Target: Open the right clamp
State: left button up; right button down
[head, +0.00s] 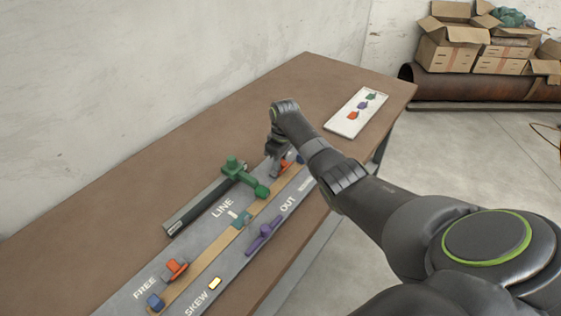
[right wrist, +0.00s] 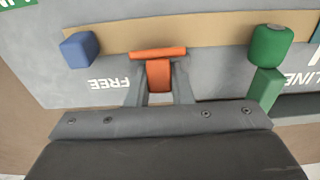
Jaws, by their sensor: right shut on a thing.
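The right clamp (head: 286,165) is orange and sits at the far end of the grey panel, partly hidden by my gripper. In the right wrist view the clamp (right wrist: 158,74) shows an orange crossbar with a block below it, beside the tan strip. My right gripper (head: 277,152) is over this clamp. In the right wrist view its two fingers (right wrist: 158,97) stand on either side of the orange block and are shut on it. The crossbar lies across the edge of the tan strip (right wrist: 200,35). My left gripper is not in view.
A green lever arm (head: 240,173) stands left of my right gripper. The other orange clamp (head: 176,268), a purple handle (head: 264,235) and blue blocks sit along the panel. A white tray (head: 345,128) with coloured pieces lies at the table's far end.

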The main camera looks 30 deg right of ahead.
aim_at(283, 162)
jog(key=c, duration=1.3)
grip_release()
jog(key=r, duration=1.1)
jog(key=s+r, duration=0.1)
jog(key=r, duration=0.5)
jog(key=shift+s+d+r, duration=0.1)
jog(key=shift+d+r, duration=0.05)
jog(key=shift+d, duration=0.05)
